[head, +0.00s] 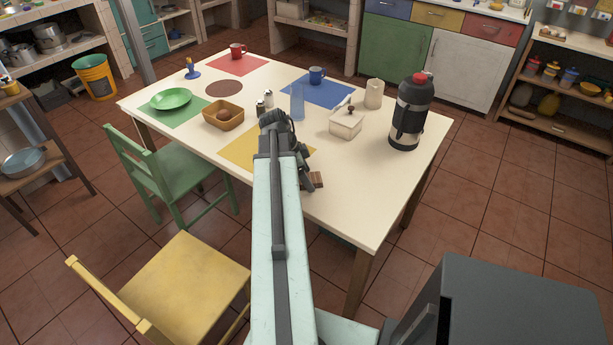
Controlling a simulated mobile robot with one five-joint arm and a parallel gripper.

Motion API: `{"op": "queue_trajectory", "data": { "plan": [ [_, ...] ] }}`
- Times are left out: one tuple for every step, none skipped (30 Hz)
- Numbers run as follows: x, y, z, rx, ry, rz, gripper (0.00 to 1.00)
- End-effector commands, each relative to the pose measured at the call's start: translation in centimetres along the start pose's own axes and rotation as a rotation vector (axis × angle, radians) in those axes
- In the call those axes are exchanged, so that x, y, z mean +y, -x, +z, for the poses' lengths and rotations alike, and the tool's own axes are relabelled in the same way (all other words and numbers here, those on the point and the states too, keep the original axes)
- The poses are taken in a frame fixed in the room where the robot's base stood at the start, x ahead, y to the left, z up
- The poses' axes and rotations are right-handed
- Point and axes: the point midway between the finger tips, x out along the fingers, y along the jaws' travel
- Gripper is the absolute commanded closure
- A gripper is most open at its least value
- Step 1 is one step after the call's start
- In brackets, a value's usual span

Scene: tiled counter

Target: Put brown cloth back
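A small brown piece (317,180), which may be the brown cloth, shows right beside the fingers of my gripper (307,182), over the near part of the table. I cannot tell whether it is held or lies on the tabletop. My arm hides much of the gripper, and whether it is open or shut is not clear. A flat round brown mat (224,88) lies at the table's far left, between the red and green cloths.
The white table (350,205) bears a yellow cloth (240,152), a brown basket (223,117), shakers, a clear glass (297,103), a lidded box (345,124), a candle (374,94) and a tall flask (410,112). Green (180,160) and yellow (185,280) chairs stand left. The near right tabletop is clear.

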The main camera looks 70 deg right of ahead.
Motion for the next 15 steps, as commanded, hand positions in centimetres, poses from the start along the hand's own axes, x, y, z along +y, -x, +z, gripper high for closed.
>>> {"op": "queue_trajectory", "data": {
  "plan": [
    [0.0,0.1,-0.1,0.000,0.000,0.000,0.26],
    [0.0,0.2,-0.1,0.000,0.000,0.000,0.26],
    [0.0,0.5,-0.2,0.000,0.000,0.000,0.26],
    [0.0,0.7,-0.2,0.000,0.000,0.000,0.26],
    [0.0,1.1,-0.3,0.000,0.000,0.000,0.26],
    [0.0,1.6,-0.3,0.000,0.000,0.000,0.26],
    [0.0,2.1,-0.3,0.000,0.001,0.000,0.26],
    [0.0,2.6,-0.4,0.000,0.001,0.000,0.26],
    [0.0,3.4,-0.4,0.000,0.002,-0.001,0.26],
    [0.0,4.0,-0.5,0.000,0.002,-0.001,0.26],
    [0.0,4.7,-0.5,0.000,0.002,-0.001,0.26],
    [0.0,5.7,-0.5,0.000,0.002,-0.001,0.26],
    [0.0,6.4,-0.6,0.000,0.001,-0.001,0.26],
    [0.0,7.2,-0.6,0.000,0.001,-0.001,0.26],
    [0.0,8.2,-0.6,0.000,0.001,-0.001,0.26]
  ]
}}
